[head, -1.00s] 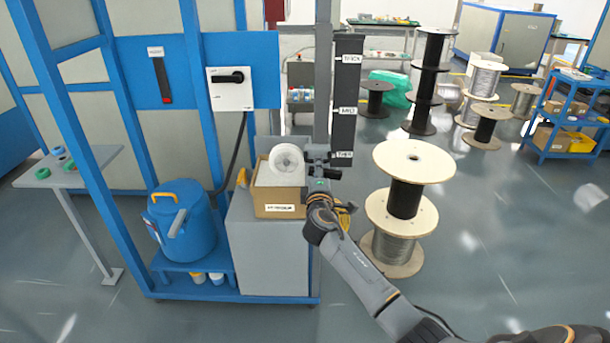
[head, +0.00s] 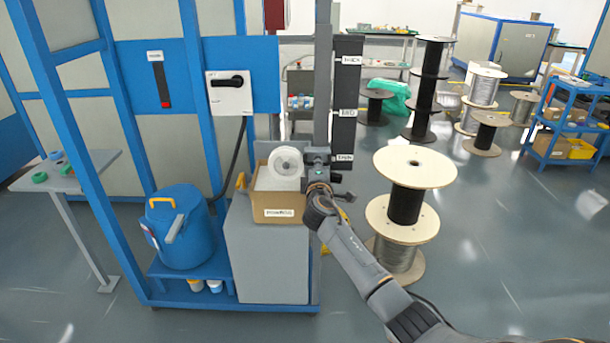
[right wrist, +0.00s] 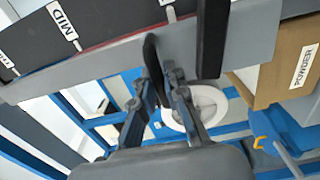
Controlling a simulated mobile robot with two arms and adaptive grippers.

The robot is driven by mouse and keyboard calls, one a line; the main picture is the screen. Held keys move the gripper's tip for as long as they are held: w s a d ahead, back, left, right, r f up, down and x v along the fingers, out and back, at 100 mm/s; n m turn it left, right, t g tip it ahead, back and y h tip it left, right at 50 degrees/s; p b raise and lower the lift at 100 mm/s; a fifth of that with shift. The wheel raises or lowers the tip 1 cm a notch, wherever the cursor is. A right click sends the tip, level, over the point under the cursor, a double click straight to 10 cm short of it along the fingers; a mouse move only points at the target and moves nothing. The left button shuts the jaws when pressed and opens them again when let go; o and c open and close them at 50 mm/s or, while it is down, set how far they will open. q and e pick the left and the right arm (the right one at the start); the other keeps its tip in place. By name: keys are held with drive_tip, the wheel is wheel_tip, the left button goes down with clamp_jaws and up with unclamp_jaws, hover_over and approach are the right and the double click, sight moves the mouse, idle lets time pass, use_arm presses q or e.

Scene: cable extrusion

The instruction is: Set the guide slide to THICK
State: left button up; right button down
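The guide's dark scale board (head: 347,100) stands upright beside a grey post (head: 322,80). It has white labels: THICK at the top, MID in the middle, THIN at the bottom. My right gripper (head: 319,165) is at the post, level with the THIN label. My left gripper is out of view.
A cardboard box (head: 278,206) with a white roll (head: 286,161) stands on a grey cabinet (head: 267,258) left of the gripper. Stacked cable spools (head: 413,168) stand close on the right. A blue drum (head: 183,228) is at the left.

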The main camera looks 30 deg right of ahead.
drive_tip(key=shift+w+d+r+p, duration=0.1)
drive_tip(key=shift+w+r+p, duration=0.05)
drive_tip(key=shift+r+p, duration=13.1)
drive_tip(key=shift+r, duration=2)
drive_tip(key=c, duration=1.7)
unclamp_jaws()
drive_tip(key=shift+f, duration=0.1)
drive_tip(key=o, duration=0.3)
drive_tip(key=shift+o, duration=0.9)
drive_tip(key=shift+s, duration=0.25)
drive_tip(key=shift+w+f, duration=0.1)
drive_tip(key=v, duration=0.8)
